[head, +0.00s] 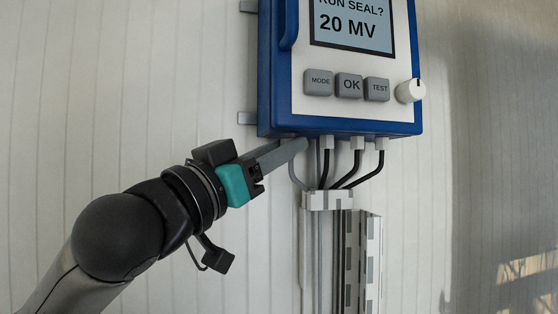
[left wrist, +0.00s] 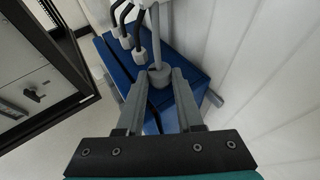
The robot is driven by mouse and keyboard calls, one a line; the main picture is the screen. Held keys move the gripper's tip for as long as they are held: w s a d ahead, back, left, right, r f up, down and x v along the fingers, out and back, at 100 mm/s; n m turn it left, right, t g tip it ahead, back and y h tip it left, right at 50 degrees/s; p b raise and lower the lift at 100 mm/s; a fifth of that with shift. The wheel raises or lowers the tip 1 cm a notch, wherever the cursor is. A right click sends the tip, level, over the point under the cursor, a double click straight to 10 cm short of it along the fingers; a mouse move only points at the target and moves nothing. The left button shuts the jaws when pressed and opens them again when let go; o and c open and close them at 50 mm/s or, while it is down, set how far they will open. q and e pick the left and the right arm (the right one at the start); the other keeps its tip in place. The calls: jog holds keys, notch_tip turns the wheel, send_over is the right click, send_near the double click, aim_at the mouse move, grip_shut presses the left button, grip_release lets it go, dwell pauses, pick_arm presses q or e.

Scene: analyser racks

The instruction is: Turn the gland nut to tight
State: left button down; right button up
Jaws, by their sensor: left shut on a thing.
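The blue and white analyser box (head: 348,122) hangs on the wall, its screen (head: 352,27) reading "RUN SEAL? 20 MV". My left gripper (head: 302,145) reaches up from the lower left to the box's underside, at the leftmost cable entry. In the left wrist view its fingers (left wrist: 164,76) are shut on a grey gland nut (left wrist: 159,78), with a grey cable (left wrist: 156,40) coming out of it. In the head view the fingers hide that nut. How tight it sits cannot be told. My right gripper is not in view.
Three pale glands with black cables, the nearest (head: 327,143), sit close to the right of the gripped one. The cables run into a white clamp (head: 328,200) above a slotted duct (head: 362,260). A white knob (head: 410,91) sits on the box front. The wall left is clear.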

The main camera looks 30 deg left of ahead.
pick_arm(q)
jog(key=y+b, duration=0.1)
jog(key=n+y+b, duration=0.1)
jog(key=y, duration=0.1)
jog(key=n+y, duration=0.1)
jog(key=shift+d+f+b, duration=0.1)
jog(key=shift+d+b, duration=0.2)
jog(key=shift+b, duration=0.1)
jog(key=shift+n+y, duration=0.3)
jog(key=shift+y, duration=0.1)
jog(key=shift+d+y, duration=0.1)
jog(key=shift+y, duration=0.5)
jog(key=shift+w+d+f+n+g+y+b, duration=0.1)
jog(key=shift+d+n+g+y+b, duration=0.1)
jog(key=shift+n+g+y+b, duration=1.4)
jog(key=shift+w+d+r+n+g+y+p, duration=0.2)
jog(key=shift+n+y, duration=0.65)
jog(key=shift+y, duration=1.6)
jog(key=shift+w+d+f+n+g+y+b, duration=0.1)
jog(key=shift+d+f+n+g+y+b, duration=0.1)
jog(key=shift+n+g+y+b, duration=1.4)
jog(key=shift+m+t+y+p, duration=0.35)
jog(key=shift+t+y+p, duration=0.2)
jog(key=shift+p, duration=0.1)
